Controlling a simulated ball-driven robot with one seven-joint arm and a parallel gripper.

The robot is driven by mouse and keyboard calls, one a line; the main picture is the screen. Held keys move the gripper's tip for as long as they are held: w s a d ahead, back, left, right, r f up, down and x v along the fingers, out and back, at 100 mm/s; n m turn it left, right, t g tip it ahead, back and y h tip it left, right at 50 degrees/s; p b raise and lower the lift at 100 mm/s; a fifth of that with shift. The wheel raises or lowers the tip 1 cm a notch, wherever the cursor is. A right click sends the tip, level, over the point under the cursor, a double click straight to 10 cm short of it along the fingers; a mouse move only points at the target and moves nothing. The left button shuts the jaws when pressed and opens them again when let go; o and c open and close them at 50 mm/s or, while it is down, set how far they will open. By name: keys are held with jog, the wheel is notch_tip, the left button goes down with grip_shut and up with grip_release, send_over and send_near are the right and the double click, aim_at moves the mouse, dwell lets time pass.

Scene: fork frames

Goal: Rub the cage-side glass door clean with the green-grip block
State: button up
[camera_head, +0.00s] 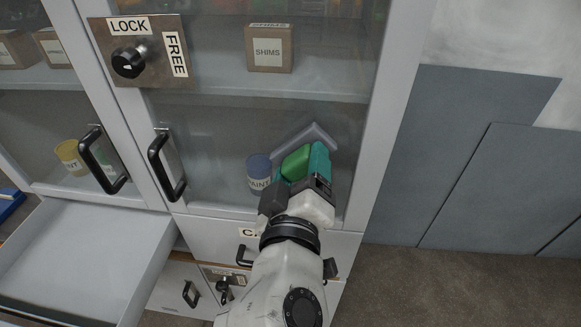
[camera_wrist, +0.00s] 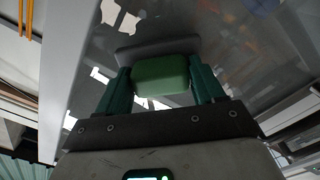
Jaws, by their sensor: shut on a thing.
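My gripper (camera_head: 306,164) is shut on the green grip of the block (camera_head: 295,163), with a teal finger on each side. The block's grey pad (camera_head: 316,136) faces the right-hand glass door (camera_head: 215,125) at its lower part. The pad looks to be at or very near the glass; I cannot tell if it touches. In the wrist view the green grip (camera_wrist: 161,76) sits between the fingers, with the grey pad (camera_wrist: 150,48) beyond it. The door is shut. A label below it starting with "C" is mostly hidden by my arm.
Behind the glass are a paint tin (camera_head: 258,172) and a shims box (camera_head: 270,48). A lock knob (camera_head: 129,62) with a LOCK/FREE plate and black handles (camera_head: 165,165) stick out at the left. An open drawer (camera_head: 85,250) juts out at the lower left. Grey panels (camera_head: 470,150) lean at right.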

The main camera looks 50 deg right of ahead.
jog(key=shift+w, duration=0.1)
jog(key=shift+w+a+b, duration=0.1)
jog(key=shift+w+a, duration=0.7)
jog(key=shift+w, duration=0.2)
jog(key=shift+w+a+b, duration=0.1)
jog(key=shift+w+a, duration=0.65)
jog(key=shift+w, duration=0.25)
jog(key=shift+w+a+b, duration=0.1)
jog(key=shift+w+a, duration=0.7)
jog(key=shift+w, duration=0.2)
jog(key=shift+w+a+b, duration=0.2)
jog(key=shift+w+a, duration=0.3)
jog(key=shift+w, duration=0.3)
jog(key=shift+w+a+b, duration=0.15)
jog(key=shift+w+a, duration=0.35)
jog(key=shift+w, duration=0.25)
jog(key=shift+v, duration=2.95)
jog(key=shift+v, duration=1.55)
